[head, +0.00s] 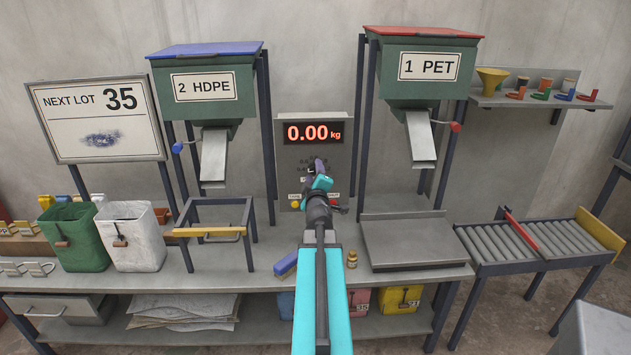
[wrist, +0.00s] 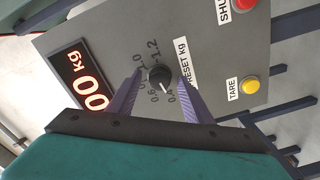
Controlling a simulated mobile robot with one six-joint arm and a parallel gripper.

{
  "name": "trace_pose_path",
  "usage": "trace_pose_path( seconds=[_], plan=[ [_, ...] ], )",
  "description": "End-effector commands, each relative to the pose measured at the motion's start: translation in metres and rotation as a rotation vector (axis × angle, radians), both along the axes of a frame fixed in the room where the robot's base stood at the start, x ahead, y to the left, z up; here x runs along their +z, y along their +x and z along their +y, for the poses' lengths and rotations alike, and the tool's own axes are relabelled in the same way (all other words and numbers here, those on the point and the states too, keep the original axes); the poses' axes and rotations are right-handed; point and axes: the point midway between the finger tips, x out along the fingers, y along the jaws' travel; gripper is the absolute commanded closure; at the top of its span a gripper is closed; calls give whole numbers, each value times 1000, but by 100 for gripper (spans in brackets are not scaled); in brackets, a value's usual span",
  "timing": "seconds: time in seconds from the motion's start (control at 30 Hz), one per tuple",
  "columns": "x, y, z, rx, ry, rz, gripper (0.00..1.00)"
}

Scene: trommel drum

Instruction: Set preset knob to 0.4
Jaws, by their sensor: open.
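The preset knob (wrist: 159,77) is a small round black knob with a white pointer mark, on the grey control panel (wrist: 215,60). In the wrist view its mark points down and slightly right, towards a scale number partly hidden by a finger, perhaps 0.4. The label "PRESET kg" is beside it. My gripper (wrist: 159,73) is open, with one purple finger on either side of the knob; I cannot tell whether they touch it. In the head view my gripper (head: 317,170) is in front of the panel and hides the knob.
The display (head: 313,133) above reads 0.00 kg. A yellow TARE button (wrist: 250,86) and a red button (wrist: 243,4) sit on the panel near the knob. Hopper chutes (head: 214,158) (head: 420,138) stand on both sides. A flat scale plate (head: 414,240) lies on the bench.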

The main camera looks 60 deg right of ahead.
Motion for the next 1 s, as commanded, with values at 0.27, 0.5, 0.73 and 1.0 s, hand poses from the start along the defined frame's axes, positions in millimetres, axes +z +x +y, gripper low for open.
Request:
trace_pose_path(
  seconds=[0.27,0.5,0.73,1.0],
  plan=[
    [0,-12,17,0,0,0,54],
    [2,-16,25,6,3,1,54],
    [2,-21,32,6,3,0,54],
    [3,-27,38,1,1,1,54]
  ],
)
